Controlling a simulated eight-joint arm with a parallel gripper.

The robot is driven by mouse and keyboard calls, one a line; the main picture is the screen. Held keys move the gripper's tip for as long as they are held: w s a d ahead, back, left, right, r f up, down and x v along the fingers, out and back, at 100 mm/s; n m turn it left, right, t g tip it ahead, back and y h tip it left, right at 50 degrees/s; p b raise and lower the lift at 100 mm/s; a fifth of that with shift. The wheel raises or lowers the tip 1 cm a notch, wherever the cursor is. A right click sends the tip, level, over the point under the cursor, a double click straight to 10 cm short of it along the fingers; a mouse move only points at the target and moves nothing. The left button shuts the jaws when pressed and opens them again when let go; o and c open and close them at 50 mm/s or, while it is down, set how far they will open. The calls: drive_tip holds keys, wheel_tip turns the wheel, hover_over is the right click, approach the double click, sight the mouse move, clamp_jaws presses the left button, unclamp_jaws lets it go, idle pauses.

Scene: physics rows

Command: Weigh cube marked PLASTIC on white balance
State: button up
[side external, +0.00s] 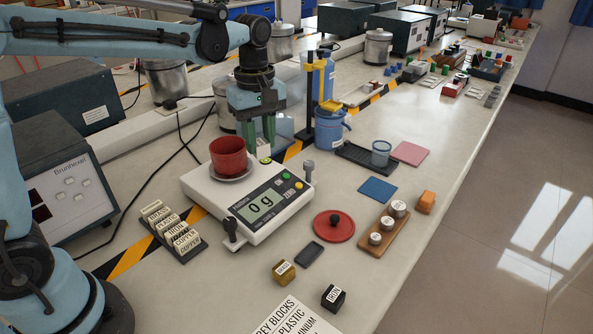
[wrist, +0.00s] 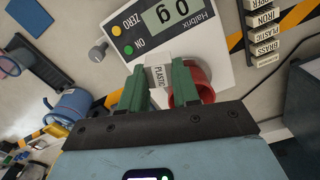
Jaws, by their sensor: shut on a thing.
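A pale cube marked PLASTIC (wrist: 158,76) is between the green fingers of my gripper (wrist: 160,84). In the side view my gripper (side external: 259,146) is shut on this cube (side external: 263,151), above the back of the white balance (side external: 222,201), close behind the red cup. The fingers hide part of the cube. I cannot tell whether the cube touches anything below. The balance also shows in the wrist view (wrist: 203,46), and its display (side external: 262,204) reads 0 g. The red cup (side external: 228,154) stands on the balance's round pan (side external: 232,178); the fingers partly hide it in the wrist view.
A label rack (side external: 176,228) stands left of the balance. A brass-coloured cube (side external: 283,271), a black cube (side external: 333,297) and a red lid (side external: 333,226) lie in front. A blue bucket (side external: 330,130) stands behind right. Weights (side external: 388,222) sit in a wooden holder.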

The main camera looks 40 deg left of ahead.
drive_tip(key=a+n, duration=0.4)
drive_tip(key=a, duration=0.6)
drive_tip(key=shift+s+d+f, duration=0.1)
drive_tip(key=shift+s+f, duration=0.1)
drive_tip(key=shift+f, duration=1.15)
drive_tip(key=shift+s+d+f, duration=0.1)
drive_tip(key=shift+s+f, duration=0.1)
drive_tip(key=shift+f, duration=1.1)
drive_tip(key=shift+f, duration=0.4)
drive_tip(key=o, duration=1)
drive_tip(key=shift+c, duration=1.1)
drive_tip(key=shift+o, duration=0.2)
drive_tip(key=shift+r, duration=0.15)
wheel_tip(320, 180, up, 8)
